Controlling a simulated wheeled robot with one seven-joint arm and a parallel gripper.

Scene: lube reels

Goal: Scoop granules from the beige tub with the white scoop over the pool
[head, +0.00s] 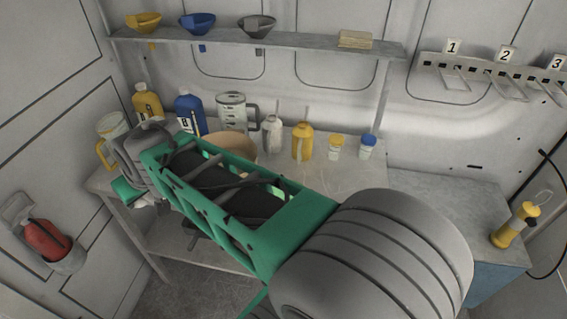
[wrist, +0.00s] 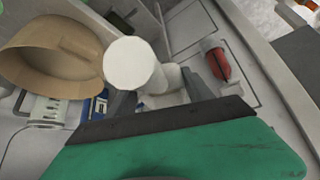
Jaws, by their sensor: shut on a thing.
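The beige tub (head: 240,146) stands on the bench, partly hidden behind my arm in the head view. In the wrist view the tub (wrist: 28,70) is at the left, and I cannot make out granules in it. My gripper (wrist: 160,88) is shut on the white scoop (wrist: 130,64), whose rounded white end faces the wrist camera. The scoop is beside the tub in the wrist view, apart from its rim as far as I can tell. In the head view a bit of white shows below the gripper (head: 130,190), left of the tub, by the bench's left end. I cannot make out a pool.
Bottles, a clear jug (head: 232,110) and small jars line the back of the bench (head: 345,180). A shelf (head: 300,39) with funnels (head: 198,22) hangs above. A red extinguisher (head: 45,240) is on the left wall. A yellow lamp (head: 508,228) stands at the right.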

